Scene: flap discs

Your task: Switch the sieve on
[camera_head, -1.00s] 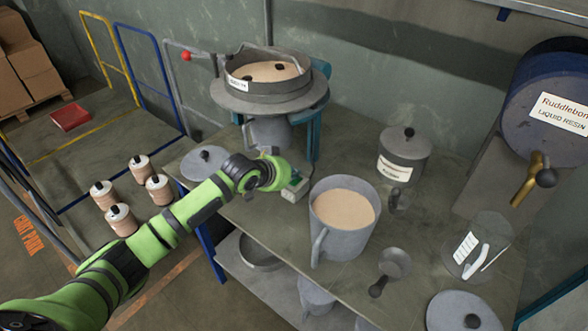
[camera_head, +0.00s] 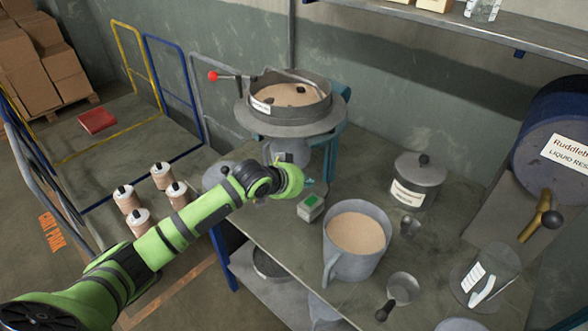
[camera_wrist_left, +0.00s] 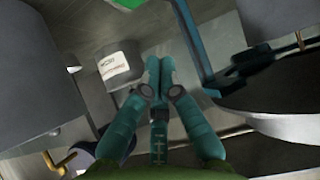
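The sieve (camera_head: 293,130) is a round grey pan on a teal stand at the back, holding tan powder with dark lumps. A green patch (camera_wrist_left: 125,3) shows at that view's top edge. My right gripper is out of view.
A large jug of tan powder (camera_head: 357,236) stands just right of the switch box. A lidded, labelled pot (camera_head: 418,182) stands farther back, with a scoop (camera_head: 401,288) near the front. A blue resin drum (camera_head: 560,125) is at the right.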

